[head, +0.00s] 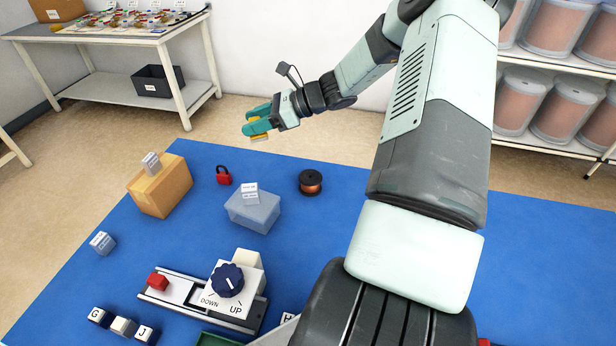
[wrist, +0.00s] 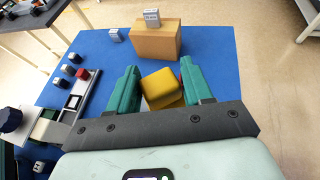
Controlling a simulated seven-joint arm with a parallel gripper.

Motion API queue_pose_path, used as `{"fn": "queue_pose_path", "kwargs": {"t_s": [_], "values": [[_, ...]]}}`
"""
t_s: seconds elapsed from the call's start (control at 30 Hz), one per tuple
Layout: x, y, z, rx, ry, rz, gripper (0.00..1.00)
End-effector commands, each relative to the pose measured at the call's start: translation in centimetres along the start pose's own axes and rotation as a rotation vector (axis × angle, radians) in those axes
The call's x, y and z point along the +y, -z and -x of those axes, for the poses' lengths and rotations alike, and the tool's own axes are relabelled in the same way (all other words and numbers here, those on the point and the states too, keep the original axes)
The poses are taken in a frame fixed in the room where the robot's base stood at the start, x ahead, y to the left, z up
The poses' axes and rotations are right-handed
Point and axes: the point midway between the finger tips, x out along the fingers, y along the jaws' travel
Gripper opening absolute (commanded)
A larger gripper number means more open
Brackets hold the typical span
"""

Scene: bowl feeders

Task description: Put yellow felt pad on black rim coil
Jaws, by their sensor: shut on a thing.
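My gripper (head: 257,125) with teal fingers is raised above the far edge of the blue table. In the wrist view my gripper (wrist: 162,92) is shut on a yellow felt pad (wrist: 160,84), which sits between the two fingers. In the head view only a small strip of the yellow pad (head: 259,138) shows below the fingers. The black rim coil (head: 311,182), a black spool with copper winding, stands on the blue table, below and to the right of the gripper in the head view. The coil is not seen in the wrist view.
A cardboard box (head: 160,187) with a small labelled block on top stands at the left. A red padlock (head: 223,175) and a clear bluish container (head: 252,210) lie between box and coil. A slider device with a dark knob (head: 227,280) is in front.

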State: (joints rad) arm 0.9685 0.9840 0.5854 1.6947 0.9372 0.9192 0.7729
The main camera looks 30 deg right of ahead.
Motion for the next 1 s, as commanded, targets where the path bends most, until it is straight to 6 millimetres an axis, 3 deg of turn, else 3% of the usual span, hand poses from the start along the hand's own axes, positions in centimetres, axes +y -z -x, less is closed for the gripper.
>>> {"fn": "queue_pose_path", "kwargs": {"t_s": [0.03, 0.13, 0.43, 0.87, 1.0], "values": [[-0.5, 1.0, 2.4, 0.0, 0.045, -0.02, 0.2], [-1.0, 2.5, 6.0, 0.0, 0.111, -0.048, 0.2], [-1.1, 5.1, 12.3, 0.0, 0.231, -0.097, 0.2], [-1.1, 10.3, 9.9, -0.002, 0.227, -0.099, 0.2], [-1.1, 12.9, 8.8, -0.002, 0.226, -0.099, 0.2]]}}
